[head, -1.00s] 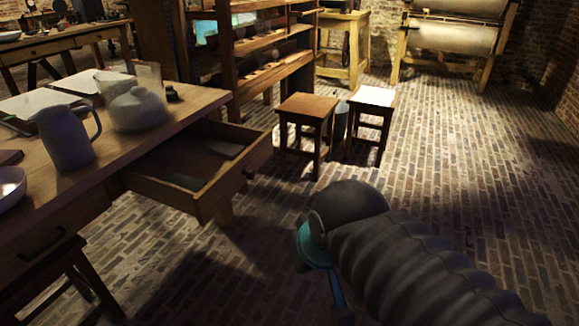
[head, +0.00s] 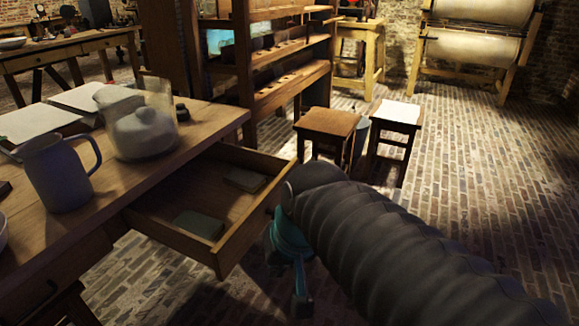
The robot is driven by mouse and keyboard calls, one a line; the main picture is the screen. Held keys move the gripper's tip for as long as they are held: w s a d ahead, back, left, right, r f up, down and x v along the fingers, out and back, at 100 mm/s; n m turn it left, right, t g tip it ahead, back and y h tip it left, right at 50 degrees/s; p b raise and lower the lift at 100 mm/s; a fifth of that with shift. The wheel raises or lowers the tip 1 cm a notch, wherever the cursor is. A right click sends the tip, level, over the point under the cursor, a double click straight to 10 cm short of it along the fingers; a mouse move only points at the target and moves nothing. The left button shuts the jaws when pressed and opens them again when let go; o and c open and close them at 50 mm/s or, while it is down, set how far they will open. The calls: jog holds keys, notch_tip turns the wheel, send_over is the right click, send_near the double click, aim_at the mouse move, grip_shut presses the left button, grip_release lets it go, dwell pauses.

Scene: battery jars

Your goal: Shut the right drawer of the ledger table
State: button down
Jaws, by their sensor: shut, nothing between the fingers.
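The ledger table (head: 185,150) stands at the left, and its right drawer (head: 243,243) is pulled well out. A green-grey block or book (head: 199,224) and a brownish one (head: 245,180) lie in the drawer. My dark, ribbed arm reaches in from the lower right. My gripper (head: 301,302), beyond the teal wrist part, hangs just right of the drawer front. It is shut and empty. Its fingertips are small and dark here, and I cannot tell whether anything touches the drawer.
A blue-grey jug (head: 58,175), a glass jar (head: 143,125) and papers (head: 35,122) stand or lie on the tabletop. Two stools (head: 327,124) (head: 397,113) and a wooden rack (head: 285,75) are behind. The brick floor at the right is open.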

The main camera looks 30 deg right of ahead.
jog(key=w+d+f+m+g+y+b, duration=0.1)
jog(key=w+f+m+g+y+b, duration=0.15)
jog(key=w+m+y, duration=0.45)
jog(key=m+t+y+b, duration=0.2)
jog(key=m+t+y, duration=0.1)
jog(key=m+t, duration=1.3)
send_near(291, 169)
jog(key=w+a+r+m+g, duration=0.1)
jog(key=w, duration=0.1)
jog(key=w+a+g, duration=0.1)
jog(key=w, duration=0.1)
jog(key=w+a+r+m+g, duration=0.1)
jog(key=shift+w+a+r+m, duration=0.3)
jog(key=shift+w+a, duration=0.1)
jog(key=shift+w, duration=0.1)
